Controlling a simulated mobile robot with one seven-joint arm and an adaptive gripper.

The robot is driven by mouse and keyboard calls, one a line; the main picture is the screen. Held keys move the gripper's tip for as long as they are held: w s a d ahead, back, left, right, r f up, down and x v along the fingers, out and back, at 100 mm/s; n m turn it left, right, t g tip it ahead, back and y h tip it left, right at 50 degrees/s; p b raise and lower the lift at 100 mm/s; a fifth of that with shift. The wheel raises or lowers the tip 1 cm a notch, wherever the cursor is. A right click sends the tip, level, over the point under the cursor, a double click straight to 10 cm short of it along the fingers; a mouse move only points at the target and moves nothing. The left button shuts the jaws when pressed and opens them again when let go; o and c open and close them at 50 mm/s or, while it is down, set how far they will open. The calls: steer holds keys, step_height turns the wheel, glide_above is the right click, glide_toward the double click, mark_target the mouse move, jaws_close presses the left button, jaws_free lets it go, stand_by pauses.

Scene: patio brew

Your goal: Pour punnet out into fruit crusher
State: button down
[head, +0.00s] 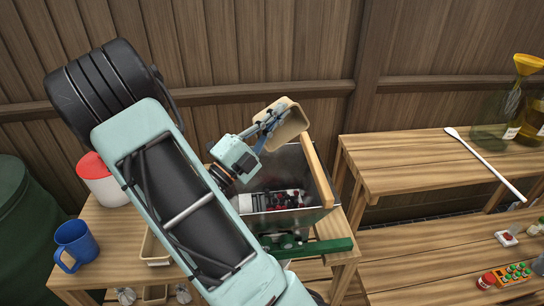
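The punnet (291,124), a small beige open tray, is held tilted high on its side above the fruit crusher. My gripper (268,122) is shut on the punnet's near left edge. The fruit crusher (316,172) is a metal hopper with a wooden board along its right side and a green beam at its front. Dark red pieces that look like fruit lie low inside the hopper, by a pale roller-like part. My arm covers the hopper's left side. Whether any fruit is still in the punnet cannot be told.
A blue mug (75,245) and a red-lidded white tub (102,180) stand on the left of the wooden table. Another beige tray (154,248) is partly behind my arm. A shelf on the right holds a long white paddle (486,164) and glass jugs (494,112).

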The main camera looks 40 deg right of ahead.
mark_target(265, 110)
steer(key=shift+w+d+n+t+y+p, duration=0.25)
steer(key=shift+w+n+t+y+p, duration=0.45)
steer(key=shift+p, duration=0.95)
steer(key=shift+w+d+n+t+y+p, duration=0.15)
steer(key=shift+w+n+t+p, duration=0.3)
steer(key=shift+n+p, duration=0.9)
steer(key=shift+w+d+f+n+t+y+p, duration=0.15)
steer(key=shift+w+d+n+p, duration=0.15)
steer(key=shift+w, duration=0.3)
steer(key=shift+w+d+f+n+t+y+p, duration=0.15)
steer(key=shift+w+n+p, duration=0.1)
steer(key=shift+w, duration=0.3)
steer(key=shift+w+d+f+n+t+y+p, duration=0.15)
steer(key=shift+w+n+y+p, duration=0.15)
steer(key=shift+n, duration=0.2)
steer(key=shift+w+d+f+n+t+y+p, duration=0.15)
steer(key=shift+w+n+y, duration=0.15)
steer(key=shift+n, duration=0.2)
steer(key=w+d+f+n+g+y+p, duration=0.3)
steer(key=w+f+n+y+p, duration=0.3)
steer(key=w, duration=0.5)
steer(key=shift+w+d+f+n+p, duration=0.4)
steer(key=shift+f+n+p, duration=0.85)
steer(key=shift+n, duration=0.65)
steer(key=shift+s+f, duration=0.1)
steer(key=shift+f, duration=0.05)
